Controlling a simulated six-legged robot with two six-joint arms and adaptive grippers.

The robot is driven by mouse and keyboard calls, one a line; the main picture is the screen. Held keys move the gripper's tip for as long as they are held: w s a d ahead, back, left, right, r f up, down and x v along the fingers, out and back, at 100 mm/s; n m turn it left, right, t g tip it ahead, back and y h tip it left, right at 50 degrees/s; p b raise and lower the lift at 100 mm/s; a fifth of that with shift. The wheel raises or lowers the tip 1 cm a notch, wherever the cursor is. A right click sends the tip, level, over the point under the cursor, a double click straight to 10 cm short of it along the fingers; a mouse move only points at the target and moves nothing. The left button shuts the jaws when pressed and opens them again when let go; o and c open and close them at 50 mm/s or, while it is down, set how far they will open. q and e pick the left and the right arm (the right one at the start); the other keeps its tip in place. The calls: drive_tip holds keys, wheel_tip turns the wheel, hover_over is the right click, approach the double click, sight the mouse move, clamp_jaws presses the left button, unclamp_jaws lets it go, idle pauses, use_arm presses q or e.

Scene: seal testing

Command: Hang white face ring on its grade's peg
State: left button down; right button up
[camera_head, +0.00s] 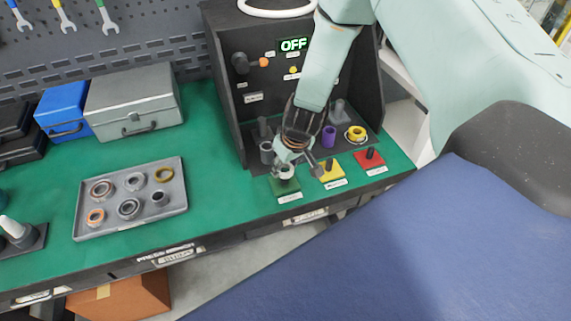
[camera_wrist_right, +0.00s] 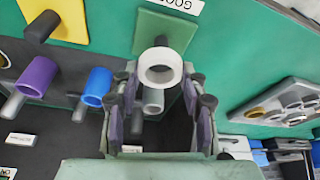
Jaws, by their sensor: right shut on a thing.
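My right gripper (camera_head: 287,165) is shut on the white face ring (camera_head: 286,173), just over the green plate (camera_head: 276,190) in the head view. In the right wrist view the white ring (camera_wrist_right: 160,68) sits between the fingertips of the gripper (camera_wrist_right: 160,82), its opening facing the camera. The green plate (camera_wrist_right: 179,33) is behind it, with a dark peg (camera_wrist_right: 160,41) showing at the ring's upper edge. I cannot tell whether the ring is around the peg. The yellow plate (camera_head: 331,174) and red plate (camera_head: 370,163), each with a dark peg, stand to the right. My left gripper is not in view.
A tester housing (camera_head: 225,65) reading OFF stands behind, with a purple sleeve (camera_head: 328,137), a grey cylinder (camera_head: 266,152) and a yellow ring (camera_head: 357,132) on its base. A grey tray (camera_head: 84,225) with several rings lies left. Green bench between is clear.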

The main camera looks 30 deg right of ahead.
drive_tip(key=shift+a+f+b, duration=0.1)
drive_tip(key=shift+f+b, duration=0.3)
drive_tip(key=shift+f, duration=0.1)
drive_tip(key=o, duration=1.2)
drive_tip(key=shift+f, duration=0.1)
drive_tip(key=shift+o, duration=0.2)
drive_tip(key=shift+r+p, duration=2.6)
drive_tip(key=shift+p, duration=0.05)
drive_tip(key=shift+f, duration=0.1)
